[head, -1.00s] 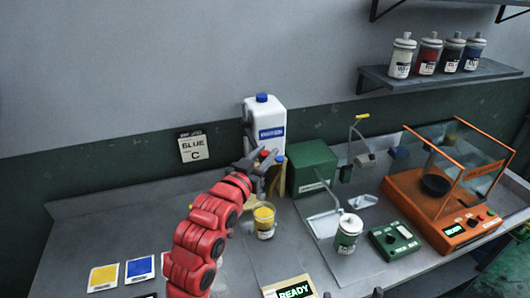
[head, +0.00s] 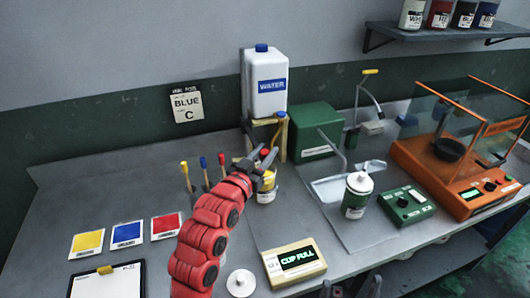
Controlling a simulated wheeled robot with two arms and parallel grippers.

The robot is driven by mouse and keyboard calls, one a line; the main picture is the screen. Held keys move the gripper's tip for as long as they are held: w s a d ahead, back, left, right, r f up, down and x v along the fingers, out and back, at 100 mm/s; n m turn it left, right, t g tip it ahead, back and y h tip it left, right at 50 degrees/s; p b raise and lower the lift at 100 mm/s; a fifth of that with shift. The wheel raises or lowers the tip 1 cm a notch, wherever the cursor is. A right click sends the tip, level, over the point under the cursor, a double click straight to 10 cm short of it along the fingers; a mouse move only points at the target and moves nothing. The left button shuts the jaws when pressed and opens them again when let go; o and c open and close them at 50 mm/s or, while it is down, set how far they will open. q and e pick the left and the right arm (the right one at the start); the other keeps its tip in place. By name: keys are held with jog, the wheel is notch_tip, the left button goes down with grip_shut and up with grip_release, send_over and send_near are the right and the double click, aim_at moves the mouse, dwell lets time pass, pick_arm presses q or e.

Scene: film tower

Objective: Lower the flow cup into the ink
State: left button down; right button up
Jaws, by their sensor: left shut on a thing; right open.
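My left gripper (head: 262,165) is shut just above the ink cup, with a small red-topped piece (head: 264,153) showing between its fingers. This seems to be the top of the flow cup; its body is hidden behind the gripper or in the ink, so I cannot tell how deep it sits. The clear cup of yellow ink (head: 266,196) stands upright on the bench, its upper part partly hidden by the gripper. The timer (head: 295,262) shows "CUP FULL". My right gripper (head: 351,288) is open and empty at the bottom edge, only its fingertips showing.
The water jug (head: 266,90) on its stand is behind the ink. A green box (head: 315,145), a lidded can (head: 357,195), a green control box (head: 403,206) and an orange balance (head: 455,170) are to the right.

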pick_arm(q)
jog(key=c, duration=0.6)
grip_release()
jog(key=shift+f, duration=0.35)
jog(key=shift+s+r, duration=0.1)
jog(key=p+v, duration=1.2)
jog(key=v, duration=0.5)
jog(key=shift+s, duration=0.15)
